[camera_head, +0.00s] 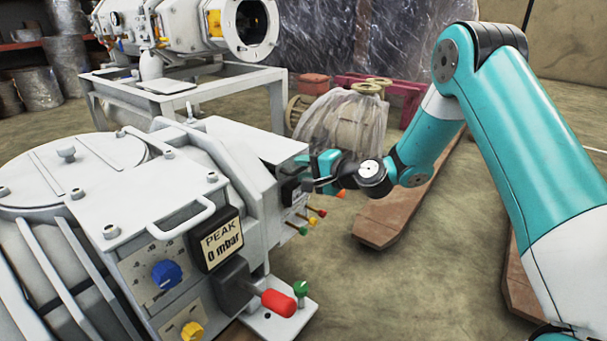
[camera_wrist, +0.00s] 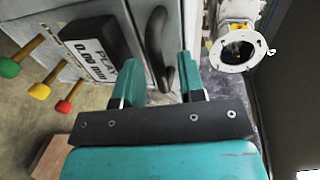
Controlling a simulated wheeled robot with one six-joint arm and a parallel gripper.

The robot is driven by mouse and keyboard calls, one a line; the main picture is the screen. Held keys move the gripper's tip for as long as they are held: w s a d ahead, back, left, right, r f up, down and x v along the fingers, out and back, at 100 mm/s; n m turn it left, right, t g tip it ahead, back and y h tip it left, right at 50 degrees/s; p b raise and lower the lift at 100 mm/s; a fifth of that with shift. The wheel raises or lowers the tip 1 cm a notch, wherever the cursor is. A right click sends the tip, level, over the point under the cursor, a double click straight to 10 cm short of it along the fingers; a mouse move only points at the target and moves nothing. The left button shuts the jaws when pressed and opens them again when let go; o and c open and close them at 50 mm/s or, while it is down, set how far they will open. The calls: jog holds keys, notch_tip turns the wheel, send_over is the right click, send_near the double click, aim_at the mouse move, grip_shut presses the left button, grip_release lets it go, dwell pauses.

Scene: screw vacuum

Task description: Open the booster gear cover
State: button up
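In the wrist view a grey panel (camera_wrist: 178,20) of the machine carries a curved black handle (camera_wrist: 157,50). This panel may be the booster gear cover, but no label confirms it. My gripper (camera_wrist: 160,72) is open, with its two teal fingers apart and pointing at the panel. The handle lies between the fingers in the picture, and I cannot tell whether they touch it. In the head view my gripper (camera_head: 316,165) is at the right end of the white machine (camera_head: 150,180), and the handle is hidden there.
A black display (camera_wrist: 90,50) sits left of the handle. Green, yellow and red knobs (camera_wrist: 40,91) stick out beside it. In the head view a red-tipped lever (camera_head: 277,303) is at the front. A wrapped pump (camera_head: 345,120) stands behind my gripper. The floor (camera_head: 400,285) at right is partly clear.

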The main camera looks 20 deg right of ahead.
jog(key=shift+w+a, duration=0.25)
jog(key=shift+w, duration=0.1)
jog(key=shift+c, duration=0.5)
grip_shut()
jog(key=shift+r+p, duration=0.1)
jog(key=shift+p, duration=0.2)
